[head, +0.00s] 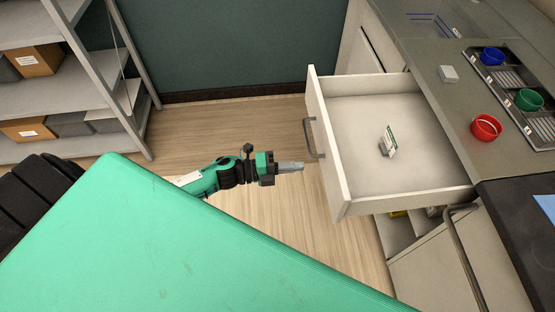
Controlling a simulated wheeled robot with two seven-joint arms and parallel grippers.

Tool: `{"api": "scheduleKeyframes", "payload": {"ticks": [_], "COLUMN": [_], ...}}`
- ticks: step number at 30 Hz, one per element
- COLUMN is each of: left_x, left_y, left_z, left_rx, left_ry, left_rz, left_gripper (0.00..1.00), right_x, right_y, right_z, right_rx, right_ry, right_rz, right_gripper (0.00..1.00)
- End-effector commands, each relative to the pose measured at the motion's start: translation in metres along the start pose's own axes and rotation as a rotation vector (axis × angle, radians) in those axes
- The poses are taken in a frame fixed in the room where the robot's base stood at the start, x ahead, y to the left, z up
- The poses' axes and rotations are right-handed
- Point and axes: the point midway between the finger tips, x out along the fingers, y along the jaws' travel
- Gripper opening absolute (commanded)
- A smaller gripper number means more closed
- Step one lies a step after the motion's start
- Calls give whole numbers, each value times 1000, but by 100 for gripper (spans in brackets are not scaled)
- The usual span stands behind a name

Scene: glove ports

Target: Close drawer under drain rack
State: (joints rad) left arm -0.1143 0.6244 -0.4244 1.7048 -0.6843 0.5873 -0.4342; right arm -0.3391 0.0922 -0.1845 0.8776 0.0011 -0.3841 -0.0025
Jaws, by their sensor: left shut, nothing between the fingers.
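The white drawer (340,150) is pulled well out from under the grey counter (430,90). A bar handle (314,138) is on its front face. A small white and green box (388,141) lies inside it. The drain rack (512,78) is the dark slotted tray on the counter above. My left gripper (291,167) is shut and empty. It points right at the drawer front, a little left of and below the handle, and looks apart from it. My right gripper is not in view.
Blue (492,56), green (529,100) and red (486,127) bowls and a small white block (448,74) are on the counter. A lower cupboard door (440,265) stands at the lower right. Shelves with boxes (35,62) stand left. Bare wood floor (235,125) lies left of the drawer.

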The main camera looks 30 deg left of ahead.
Motion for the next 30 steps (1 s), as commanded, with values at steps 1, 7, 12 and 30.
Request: {"api": "scheduleKeyframes", "payload": {"ticks": [1, 7, 12, 30], "left_x": [12, 44, 57, 67], "left_y": [-3, -2, 0, 0], "left_z": [0, 0, 0, 0], "left_rx": [-1, -1, -1, 0], "left_ry": [0, -1, -1, -1], "left_rz": [-3, -1, 0, -1], "left_gripper": [0, 0, 0, 0], "right_x": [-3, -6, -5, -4], "right_y": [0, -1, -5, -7], "right_z": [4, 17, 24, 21], "right_rx": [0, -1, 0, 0], "right_ry": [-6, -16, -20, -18], "right_rz": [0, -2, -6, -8], "right_gripper": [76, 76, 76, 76]}}
